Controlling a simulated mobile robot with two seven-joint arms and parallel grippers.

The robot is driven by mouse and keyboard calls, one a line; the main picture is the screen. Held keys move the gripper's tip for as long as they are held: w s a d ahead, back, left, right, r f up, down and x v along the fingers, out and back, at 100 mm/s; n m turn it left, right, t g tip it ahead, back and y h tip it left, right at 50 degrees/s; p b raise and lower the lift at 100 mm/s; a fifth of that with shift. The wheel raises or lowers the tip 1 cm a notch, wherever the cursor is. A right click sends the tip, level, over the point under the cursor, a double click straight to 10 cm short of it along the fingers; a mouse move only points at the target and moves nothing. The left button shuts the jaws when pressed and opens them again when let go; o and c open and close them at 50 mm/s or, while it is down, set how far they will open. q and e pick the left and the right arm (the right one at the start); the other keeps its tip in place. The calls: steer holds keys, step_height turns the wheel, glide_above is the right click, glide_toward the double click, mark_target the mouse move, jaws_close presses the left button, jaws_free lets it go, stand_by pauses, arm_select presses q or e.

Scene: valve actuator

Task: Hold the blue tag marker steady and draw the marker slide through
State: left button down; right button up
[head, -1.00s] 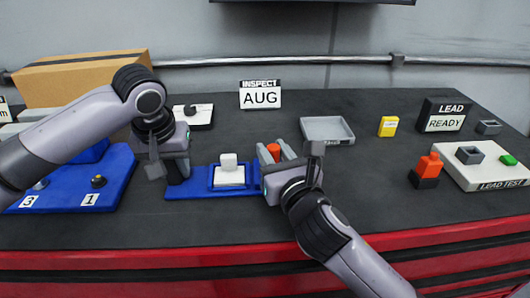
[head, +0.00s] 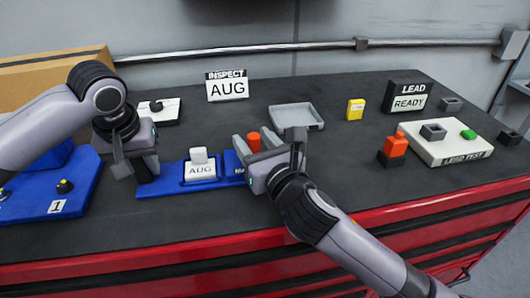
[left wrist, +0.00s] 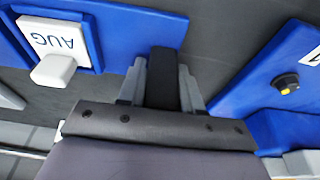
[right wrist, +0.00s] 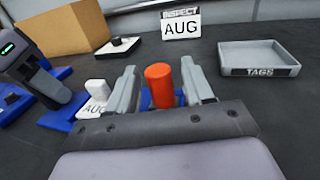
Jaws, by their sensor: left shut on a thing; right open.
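The blue tag marker (head: 220,181) lies on the dark bench top, with a white window reading AUG (head: 200,171) and a white block (head: 199,156) behind it. My left gripper (left wrist: 163,75) is shut on a black upright grip (left wrist: 164,88) at the marker's left end. An orange-red knob (right wrist: 159,86) stands at the marker's right end. My right gripper (right wrist: 160,82) is open, its fingers on either side of the knob with gaps showing. In the head view, my right gripper (head: 254,142) partly covers the marker's right end.
A sign reading INSPECT AUG (head: 227,88) stands behind. A grey tray (head: 296,117), labelled TAGS in the right wrist view, lies back right. A yellow block (head: 355,109), an orange-and-black block (head: 393,149) and a white LEAD TEST plate (head: 455,145) are further right. A blue board (head: 40,190) is left.

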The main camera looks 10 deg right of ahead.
arm_select(q)
steer(key=shift+s+f, duration=0.1)
steer(key=shift+f, duration=0.2)
arm_select(e)
steer(key=v, duration=1.2)
arm_select(q)
steer(key=c, duration=0.7)
jaws_free()
arm_select(e)
steer(key=shift+w, duration=0.1)
arm_select(q)
steer(key=shift+r, duration=0.15)
steer(key=shift+r, duration=0.1)
